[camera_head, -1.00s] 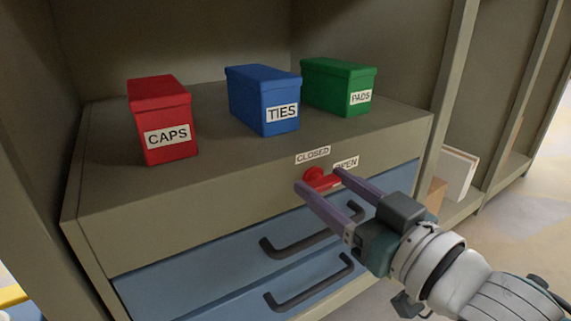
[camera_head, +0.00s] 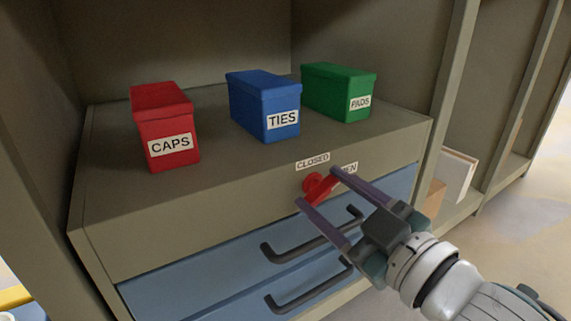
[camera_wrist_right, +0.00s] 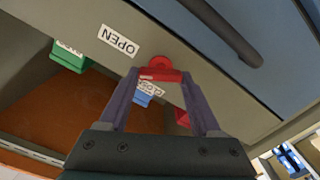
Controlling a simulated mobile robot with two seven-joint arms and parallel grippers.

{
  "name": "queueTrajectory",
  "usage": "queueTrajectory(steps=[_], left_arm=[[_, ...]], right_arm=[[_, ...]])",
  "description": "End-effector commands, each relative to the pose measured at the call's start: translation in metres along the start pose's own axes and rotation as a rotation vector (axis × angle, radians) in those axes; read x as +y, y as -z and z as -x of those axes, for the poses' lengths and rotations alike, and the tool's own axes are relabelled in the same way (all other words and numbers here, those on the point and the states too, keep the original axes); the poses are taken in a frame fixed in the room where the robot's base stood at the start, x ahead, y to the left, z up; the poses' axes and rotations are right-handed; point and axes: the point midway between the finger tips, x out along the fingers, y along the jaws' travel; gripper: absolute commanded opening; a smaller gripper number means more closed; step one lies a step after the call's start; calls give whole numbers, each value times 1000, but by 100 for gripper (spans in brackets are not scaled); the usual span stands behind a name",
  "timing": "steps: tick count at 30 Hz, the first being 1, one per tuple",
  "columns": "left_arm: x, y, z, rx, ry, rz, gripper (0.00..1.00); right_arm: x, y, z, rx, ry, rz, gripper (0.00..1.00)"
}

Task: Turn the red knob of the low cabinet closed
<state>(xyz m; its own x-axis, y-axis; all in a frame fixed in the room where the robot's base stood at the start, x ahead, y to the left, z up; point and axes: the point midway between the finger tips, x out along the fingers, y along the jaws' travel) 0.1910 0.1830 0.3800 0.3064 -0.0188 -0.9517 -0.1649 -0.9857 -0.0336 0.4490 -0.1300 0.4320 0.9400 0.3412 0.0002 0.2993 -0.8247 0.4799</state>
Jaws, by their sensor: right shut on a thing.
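The red knob (camera_head: 313,184) sits on the front face of the low cabinet (camera_head: 190,218), just below the CLOSED label (camera_head: 312,161). The OPEN label (camera_head: 350,168) is to its right, partly hidden by a finger. My right gripper (camera_head: 319,188) has its two purple fingers on either side of the knob's handle and is shut on it. In the right wrist view the red knob (camera_wrist_right: 160,70) shows between the fingertips of my right gripper (camera_wrist_right: 160,75). The fingers partly hide the handle, so its exact angle is hard to tell. My left gripper is not in view.
Red CAPS (camera_head: 165,125), blue TIES (camera_head: 263,104) and green PADS (camera_head: 338,91) boxes stand on the cabinet top. Blue drawers with dark handles (camera_head: 312,237) lie below the knob. A shelf upright (camera_head: 447,90) stands right of the cabinet.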

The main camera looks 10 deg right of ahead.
Motion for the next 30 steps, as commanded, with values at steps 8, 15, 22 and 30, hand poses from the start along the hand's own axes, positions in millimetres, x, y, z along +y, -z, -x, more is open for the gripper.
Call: queueTrajectory(steps=[8,15,22,30], left_arm=[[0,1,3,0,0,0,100],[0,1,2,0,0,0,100],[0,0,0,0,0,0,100],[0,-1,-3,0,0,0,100]], right_arm=[[-1,0,0,-1,0,263,9],[-2,-1,0,-2,0,492,9],[-3,-2,0,-1,0,704,9],[-3,-3,0,-2,0,913,9]])
